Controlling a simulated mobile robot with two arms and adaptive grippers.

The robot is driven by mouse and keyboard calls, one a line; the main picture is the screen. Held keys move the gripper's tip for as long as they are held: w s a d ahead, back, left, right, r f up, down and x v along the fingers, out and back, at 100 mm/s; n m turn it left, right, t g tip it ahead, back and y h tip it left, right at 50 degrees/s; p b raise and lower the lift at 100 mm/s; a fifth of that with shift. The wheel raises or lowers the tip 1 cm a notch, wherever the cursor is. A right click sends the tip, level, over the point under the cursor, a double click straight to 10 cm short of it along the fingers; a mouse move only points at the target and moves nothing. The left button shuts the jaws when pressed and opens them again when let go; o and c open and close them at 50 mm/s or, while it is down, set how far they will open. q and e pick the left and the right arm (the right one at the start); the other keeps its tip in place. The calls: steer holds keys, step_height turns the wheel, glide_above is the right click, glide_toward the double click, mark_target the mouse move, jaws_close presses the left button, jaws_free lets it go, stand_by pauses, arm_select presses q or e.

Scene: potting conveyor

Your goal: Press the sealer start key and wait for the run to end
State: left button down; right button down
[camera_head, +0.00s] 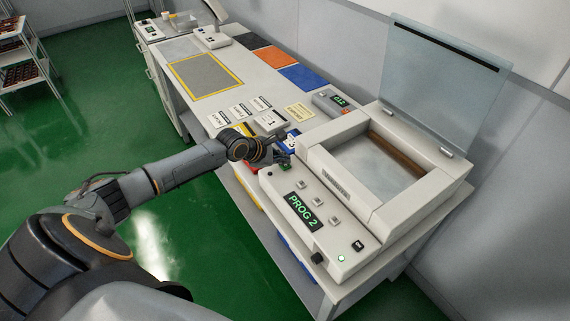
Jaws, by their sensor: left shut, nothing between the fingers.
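The sealer (408,206) stands at the right end of the bench with its clear lid (440,75) raised and its chamber open. Its front panel has a display (303,212) reading "PROG 2", several small grey keys (318,201), a black knob (317,257), and a lit green lamp (340,258). A green patch, perhaps the start key (286,167), shows at the panel's far left end. My left gripper (284,159) is shut and empty, right at that patch and partly hiding it; I cannot tell whether it touches. My right gripper is not in view.
Behind the gripper are white cards (241,110), a yellow note (300,111) and a small device with a green display (334,102). Black, orange (270,57) and blue mats lie along the wall. A yellow-edged grey mat (205,80) is clear.

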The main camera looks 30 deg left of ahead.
mark_target(283, 166)
arm_select(q)
steer(key=shift+f, duration=0.5)
stand_by(0.7)
steer(key=shift+r, duration=0.1)
steer(key=shift+r+p, duration=0.8)
steer(key=shift+p, duration=0.4)
step_height(283, 166, up, 3)
steer(key=p, duration=0.3)
steer(key=shift+r+p, duration=0.1)
steer(key=shift+p, duration=0.3)
steer(key=shift+r+p, duration=0.8)
steer(key=shift+r, duration=0.15)
